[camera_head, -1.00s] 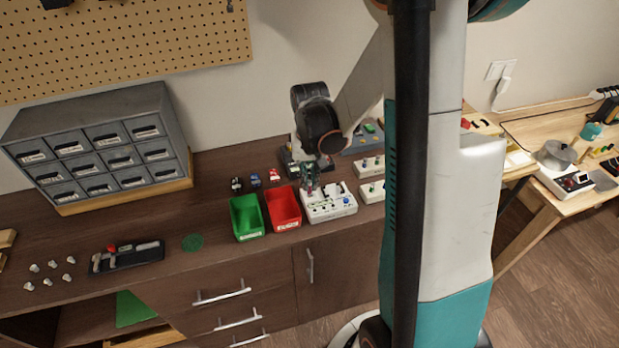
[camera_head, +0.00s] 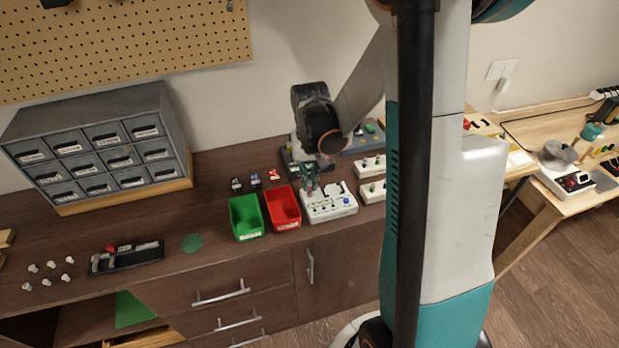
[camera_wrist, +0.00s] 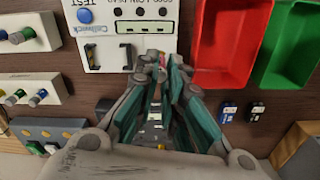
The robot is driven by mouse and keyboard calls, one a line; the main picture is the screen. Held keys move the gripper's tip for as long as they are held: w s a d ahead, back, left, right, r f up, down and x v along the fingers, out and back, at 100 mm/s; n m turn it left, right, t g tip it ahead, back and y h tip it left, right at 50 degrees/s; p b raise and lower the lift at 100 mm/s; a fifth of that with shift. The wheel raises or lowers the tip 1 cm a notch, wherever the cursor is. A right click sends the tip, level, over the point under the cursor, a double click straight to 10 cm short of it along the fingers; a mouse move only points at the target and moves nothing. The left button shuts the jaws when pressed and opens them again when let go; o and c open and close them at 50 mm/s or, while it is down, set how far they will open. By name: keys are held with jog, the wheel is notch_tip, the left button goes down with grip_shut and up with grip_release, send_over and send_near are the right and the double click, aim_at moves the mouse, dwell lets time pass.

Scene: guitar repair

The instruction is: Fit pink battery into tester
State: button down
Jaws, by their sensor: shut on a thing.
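The tester is a white box (camera_head: 330,212) on the bench, right of the red bin in the head view. In the wrist view the tester (camera_wrist: 104,30) shows a blue TEST button, a pale display strip and a bay with dark end contacts. My gripper (camera_head: 311,190) is over the left part of the tester, pointing down. In the wrist view my gripper (camera_wrist: 158,62) is shut, its fingertips at the tester's edge beside the bay. A small pinkish bit shows between the fingertips, likely the pink battery; the fingers hide most of it. I cannot tell whether it touches the tester.
A red bin (camera_head: 283,222) and a green bin (camera_head: 246,232) stand left of the tester. Small red, blue and black items sit behind them. Other white boxes (camera_head: 370,167) stand to the right. A grey drawer cabinet (camera_head: 95,110) is at the back left.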

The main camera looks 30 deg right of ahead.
jog(key=shift+f+b, duration=1.05)
jog(key=shift+f, duration=0.25)
jog(key=c, duration=1.6)
grip_release()
jog(key=shift+c, duration=0.2)
jog(key=o, duration=0.4)
jog(key=shift+r, duration=0.15)
jog(key=shift+r+p, duration=2.45)
jog(key=shift+r, duration=1)
